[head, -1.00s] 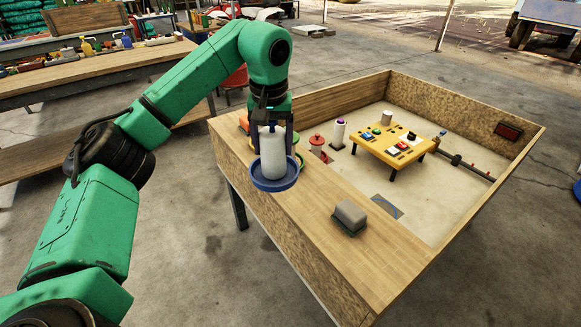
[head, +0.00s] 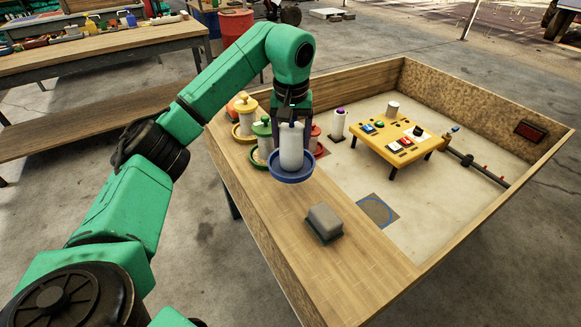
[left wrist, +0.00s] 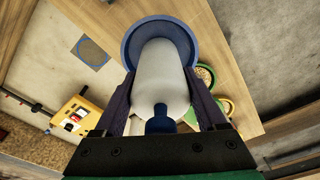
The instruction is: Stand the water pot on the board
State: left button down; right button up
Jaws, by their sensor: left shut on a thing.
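The water pot (head: 291,149) is a white bottle with a blue cap, standing upright in a round blue dish. My left gripper (head: 292,125) is shut on the bottle, its fingers on either side, and holds it over the wooden ledge. In the left wrist view the pot (left wrist: 162,75) sits between the fingers (left wrist: 163,100), with the blue dish beyond. The board (head: 377,211) is a flat grey square with a blue ring, on the pen floor to the right of the pot. It also shows in the left wrist view (left wrist: 90,53). My right gripper is not in view.
A grey block (head: 324,222) lies on the ledge. A white cylinder with a purple top (head: 339,124) and a yellow table (head: 395,135) stand in the pen.

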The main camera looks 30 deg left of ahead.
aim_at(293, 130)
pick_arm(q)
notch_tip(293, 130, down, 8)
jog(key=shift+d+r+p, duration=0.1)
jog(key=shift+p, duration=0.2)
jog(key=shift+w+f, duration=0.15)
jog(key=shift+f, duration=0.05)
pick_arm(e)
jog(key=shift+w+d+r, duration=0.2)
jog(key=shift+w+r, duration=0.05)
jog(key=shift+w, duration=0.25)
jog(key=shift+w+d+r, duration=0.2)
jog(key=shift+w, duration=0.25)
pick_arm(q)
grip_release()
jog(key=shift+r, duration=0.55)
jog(key=r, duration=0.3)
jog(key=s+r, duration=0.1)
jog(key=r, duration=0.7)
jog(key=shift+s+d, duration=0.2)
jog(key=shift+d, duration=0.15)
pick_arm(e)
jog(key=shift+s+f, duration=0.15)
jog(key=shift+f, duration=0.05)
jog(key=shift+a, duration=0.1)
